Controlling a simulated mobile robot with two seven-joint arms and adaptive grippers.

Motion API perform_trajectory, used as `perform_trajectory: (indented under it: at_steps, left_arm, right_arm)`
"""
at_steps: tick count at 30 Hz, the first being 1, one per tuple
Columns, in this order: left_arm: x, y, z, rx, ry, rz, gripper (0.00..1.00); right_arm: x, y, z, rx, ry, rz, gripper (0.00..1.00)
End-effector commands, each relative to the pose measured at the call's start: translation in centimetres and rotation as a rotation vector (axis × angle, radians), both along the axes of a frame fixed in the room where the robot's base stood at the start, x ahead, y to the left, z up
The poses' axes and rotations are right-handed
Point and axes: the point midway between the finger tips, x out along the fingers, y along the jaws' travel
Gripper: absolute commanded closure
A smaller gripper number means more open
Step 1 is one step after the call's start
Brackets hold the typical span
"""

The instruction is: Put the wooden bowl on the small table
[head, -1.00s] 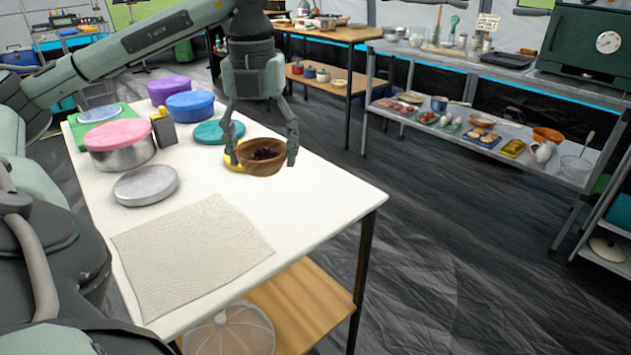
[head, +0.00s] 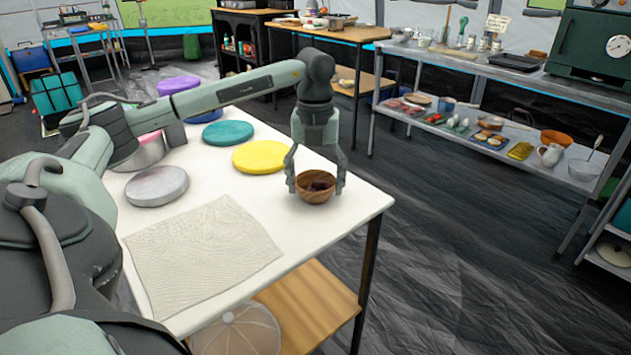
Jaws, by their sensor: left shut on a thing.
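The wooden bowl (head: 316,194) is brown and round, with something dark inside. It is upright at the right part of the white-topped table (head: 300,232), near its far right corner. I cannot tell whether its base touches the tabletop. My left gripper (head: 316,181) points down from above, with its fingers on either side of the bowl and shut on it. My right gripper is not in view. Which table is the small table is not clear from the view.
A yellow lid (head: 261,157), a teal lid (head: 228,132) and a grey lid (head: 157,186) lie on the white table. A cream cloth (head: 200,250) covers its front. A wooden table (head: 325,32) and a metal shelf unit (head: 480,62) stand behind, with dark open floor between.

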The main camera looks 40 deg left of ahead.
Motion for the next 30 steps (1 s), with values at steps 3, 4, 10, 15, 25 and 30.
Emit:
perform_trajectory:
  at_steps: [3, 4, 10, 15, 25, 30]
  left_arm:
    - [0.0, 0.0, 0.1, 0.0, -0.001, 0.0, 0.61]
    - [0.0, 0.0, 0.1, 0.0, -0.001, 0.0, 0.61]
    - [0.0, 0.0, -0.4, -0.001, -0.001, 0.0, 0.61]
    - [0.0, 0.0, -0.3, 0.0, 0.0, 0.0, 0.09]
    - [0.0, 0.0, -0.1, -0.001, -0.001, 0.0, 0.09]
    - [0.1, 0.0, 1.5, -0.001, -0.005, 0.0, 0.09]
  right_arm:
    - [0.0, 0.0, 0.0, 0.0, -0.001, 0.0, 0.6]
    - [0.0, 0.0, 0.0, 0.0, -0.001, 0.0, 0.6]
    - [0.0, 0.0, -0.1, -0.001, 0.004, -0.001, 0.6]
    - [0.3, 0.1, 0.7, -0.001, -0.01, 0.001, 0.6]
    - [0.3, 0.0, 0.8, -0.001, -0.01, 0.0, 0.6]
    - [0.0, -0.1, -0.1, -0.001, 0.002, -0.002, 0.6]
